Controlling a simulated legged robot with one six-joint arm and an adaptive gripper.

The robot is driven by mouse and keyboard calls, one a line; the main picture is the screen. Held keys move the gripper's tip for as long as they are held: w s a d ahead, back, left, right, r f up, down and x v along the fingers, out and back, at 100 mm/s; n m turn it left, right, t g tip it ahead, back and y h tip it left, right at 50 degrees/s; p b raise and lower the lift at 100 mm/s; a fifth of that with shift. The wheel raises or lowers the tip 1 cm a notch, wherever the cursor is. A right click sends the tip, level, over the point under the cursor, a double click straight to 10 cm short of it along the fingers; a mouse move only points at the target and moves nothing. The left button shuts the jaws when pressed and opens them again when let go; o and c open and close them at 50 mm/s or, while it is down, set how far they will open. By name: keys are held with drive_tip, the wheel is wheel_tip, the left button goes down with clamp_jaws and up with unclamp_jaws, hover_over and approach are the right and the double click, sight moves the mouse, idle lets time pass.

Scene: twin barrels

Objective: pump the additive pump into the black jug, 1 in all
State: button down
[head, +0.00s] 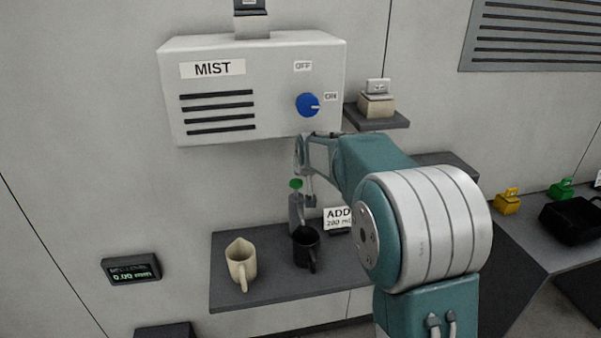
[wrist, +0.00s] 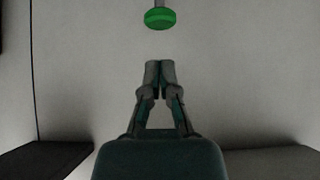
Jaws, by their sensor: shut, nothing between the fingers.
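The additive pump (head: 296,213) stands on the shelf behind the jugs, with a green top (head: 296,184). The green top also shows in the wrist view (wrist: 160,18), straight beyond my fingertips, with a gap of wall seen between. The black jug (head: 306,249) stands upright on the shelf, below and in front of the pump. My gripper (head: 308,188) is beside the pump's top in the head view and partly hidden by my arm. In the wrist view my gripper (wrist: 160,66) is shut and empty, its fingertips together. The pump's spout is not clear.
A cream jug (head: 241,264) stands left of the black jug on the shelf (head: 275,291). The MIST box (head: 250,90) with a blue knob (head: 307,105) overhangs above. A sign reading ADD (head: 338,218) is partly hidden by my arm. A display (head: 131,268) reads 0.00.

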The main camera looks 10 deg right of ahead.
sight(298, 186)
drive_tip(key=x, duration=0.7)
drive_tip(key=shift+w+f, duration=0.1)
drive_tip(key=shift+f, duration=1.6)
